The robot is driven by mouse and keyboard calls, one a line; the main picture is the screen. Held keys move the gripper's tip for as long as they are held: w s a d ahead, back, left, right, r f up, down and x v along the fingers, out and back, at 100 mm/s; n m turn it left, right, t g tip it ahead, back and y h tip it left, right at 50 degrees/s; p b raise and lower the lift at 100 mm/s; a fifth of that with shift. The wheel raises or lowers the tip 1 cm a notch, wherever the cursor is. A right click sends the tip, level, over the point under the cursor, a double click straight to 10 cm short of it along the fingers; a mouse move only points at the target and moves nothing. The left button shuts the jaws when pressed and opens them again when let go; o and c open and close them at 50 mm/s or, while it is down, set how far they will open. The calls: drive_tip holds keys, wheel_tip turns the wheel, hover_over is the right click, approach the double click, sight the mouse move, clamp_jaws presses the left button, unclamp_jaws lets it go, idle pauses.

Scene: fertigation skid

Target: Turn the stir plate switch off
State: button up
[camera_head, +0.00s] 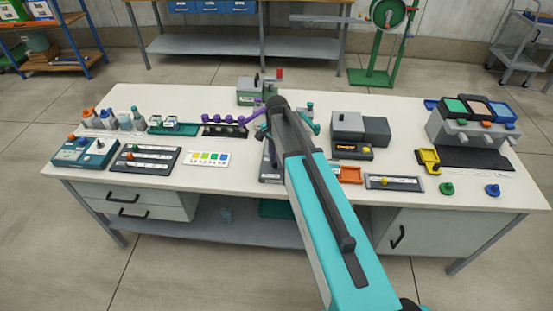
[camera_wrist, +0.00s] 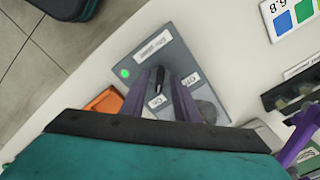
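The stir plate (camera_wrist: 172,48) is a grey panel with a printed label and a lit green lamp (camera_wrist: 124,73). Its black switch lever (camera_wrist: 160,77) stands between the ON label (camera_wrist: 157,101) and the OFF label (camera_wrist: 191,79) in the wrist view. My gripper (camera_wrist: 160,78) has two purple fingers over the panel, one on each side of the lever. A gap shows between them, and I cannot tell whether either touches the lever. In the head view, the stir plate (camera_head: 268,170) is mostly hidden behind my arm, and the fingertips are not clearly visible.
An orange tray (camera_head: 350,175) lies right of the stir plate. A card with coloured squares (camera_head: 208,159) and a dark rack with purple items (camera_head: 224,131) are to the left. A grey instrument (camera_head: 360,128) stands right of my arm. White tabletop is bare at front left.

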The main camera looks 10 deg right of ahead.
clamp_jaws()
drive_tip(key=shift+n, duration=0.5)
drive_tip(key=n+b, duration=0.1)
drive_tip(key=n, duration=0.1)
drive_tip(key=shift+n, duration=0.3)
drive_tip(key=n+b, duration=0.1)
drive_tip(key=n, duration=0.2)
drive_tip(key=n+b, duration=0.1)
drive_tip(key=n, duration=0.5)
drive_tip(key=shift+b, duration=0.35)
drive_tip(key=shift+r+n+b, duration=0.1)
drive_tip(key=shift+n+b, duration=0.2)
drive_tip(key=shift+n, duration=2.4)
